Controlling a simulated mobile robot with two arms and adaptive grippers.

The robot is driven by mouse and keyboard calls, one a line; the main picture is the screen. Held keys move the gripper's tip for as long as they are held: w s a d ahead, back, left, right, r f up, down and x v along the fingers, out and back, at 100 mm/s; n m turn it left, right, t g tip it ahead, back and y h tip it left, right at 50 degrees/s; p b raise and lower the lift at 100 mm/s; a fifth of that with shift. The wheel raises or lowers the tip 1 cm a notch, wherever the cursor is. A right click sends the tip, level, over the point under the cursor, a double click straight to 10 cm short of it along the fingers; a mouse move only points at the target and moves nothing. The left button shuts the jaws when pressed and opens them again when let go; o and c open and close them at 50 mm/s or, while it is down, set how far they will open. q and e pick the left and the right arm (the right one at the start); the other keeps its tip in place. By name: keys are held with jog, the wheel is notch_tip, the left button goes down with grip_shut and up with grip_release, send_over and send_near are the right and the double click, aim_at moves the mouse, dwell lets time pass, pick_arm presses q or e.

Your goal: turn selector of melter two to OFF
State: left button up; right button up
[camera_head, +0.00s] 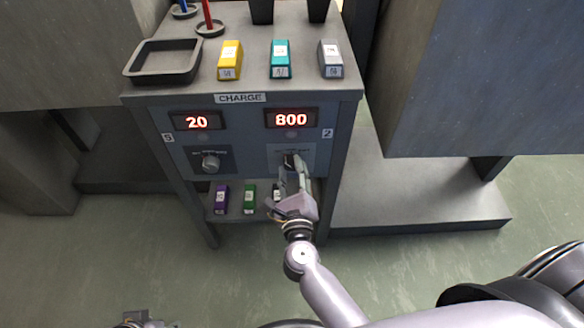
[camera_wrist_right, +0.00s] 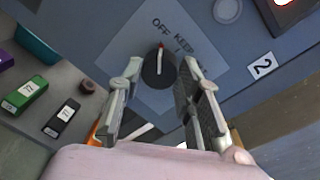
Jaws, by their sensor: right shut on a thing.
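The melter selector (camera_wrist_right: 159,70) is a dark round knob with a pale bar and a red tip. It sits on a grey plate marked OFF and KEEP, beside a label 2. The red tip points up in the right wrist view, toward the word OFF; KEEP lies to its right. My right gripper (camera_head: 291,166) is shut on this knob, with one finger on each side in the wrist view. In the head view it hides most of the knob, below the display reading 800 (camera_head: 291,118). My left gripper (camera_head: 145,320) only partly shows at the bottom edge; its jaws are unclear.
A second knob (camera_head: 210,163) sits left, below a display reading 20 (camera_head: 197,121) and near label 5. Yellow (camera_head: 230,62), teal (camera_head: 280,61) and grey (camera_head: 331,60) blocks and a dark tray (camera_head: 163,78) stand on top. Purple and green (camera_head: 249,200) blocks lie on the lower shelf.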

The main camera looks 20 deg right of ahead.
dwell(0.7)
jog(key=o, duration=1.1)
jog(key=shift+o, duration=0.2)
jog(key=v, duration=1.2)
